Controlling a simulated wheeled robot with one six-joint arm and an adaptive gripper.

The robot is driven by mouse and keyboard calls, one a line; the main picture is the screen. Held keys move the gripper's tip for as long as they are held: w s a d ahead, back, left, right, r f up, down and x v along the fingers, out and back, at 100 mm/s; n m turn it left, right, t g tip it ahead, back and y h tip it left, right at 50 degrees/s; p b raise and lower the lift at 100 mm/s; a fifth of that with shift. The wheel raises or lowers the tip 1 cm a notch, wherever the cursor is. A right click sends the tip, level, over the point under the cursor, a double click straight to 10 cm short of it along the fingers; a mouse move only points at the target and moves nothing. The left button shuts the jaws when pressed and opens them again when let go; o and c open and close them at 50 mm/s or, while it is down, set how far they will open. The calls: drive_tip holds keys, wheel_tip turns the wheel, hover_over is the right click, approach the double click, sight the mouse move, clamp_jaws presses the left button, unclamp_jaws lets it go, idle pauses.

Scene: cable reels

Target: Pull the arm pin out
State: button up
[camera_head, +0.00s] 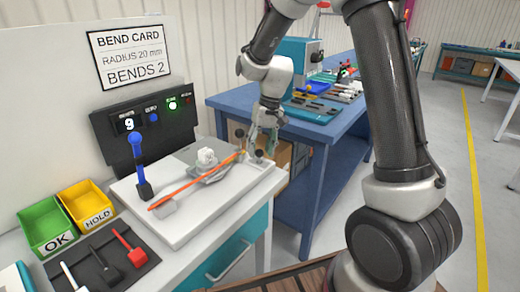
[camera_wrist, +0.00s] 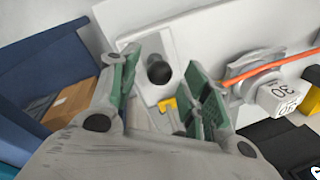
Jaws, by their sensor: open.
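A dark round knob (camera_wrist: 158,72) sits on a pale block in the wrist view, between and beyond my fingers; I take it for the arm pin. In the head view a black knob (camera_head: 259,154) shows at the right end of the white bender base (camera_head: 185,232). My gripper (camera_head: 266,132) hangs just above that end, its fingers pointing down. In the wrist view its green-padded fingers (camera_wrist: 158,92) are spread, with nothing held. An orange rod (camera_head: 195,182) lies across the base past a grey former (camera_head: 212,170) and a white marked block (camera_head: 206,156).
A blue-knobbed lever (camera_head: 137,155) stands upright at the base's left. Green OK (camera_head: 45,228) and yellow HOLD (camera_head: 88,205) bins sit left. A dark panel (camera_head: 145,125) reads 9. A blue bench (camera_head: 325,115) with tools stands behind my gripper.

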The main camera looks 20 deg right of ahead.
drive_tip(key=shift+f, duration=0.4)
clamp_jaws()
drive_tip(key=shift+r, duration=1.45)
unclamp_jaws()
wheel_tip(320, 180, up, 12)
drive_tip(key=d, duration=0.2)
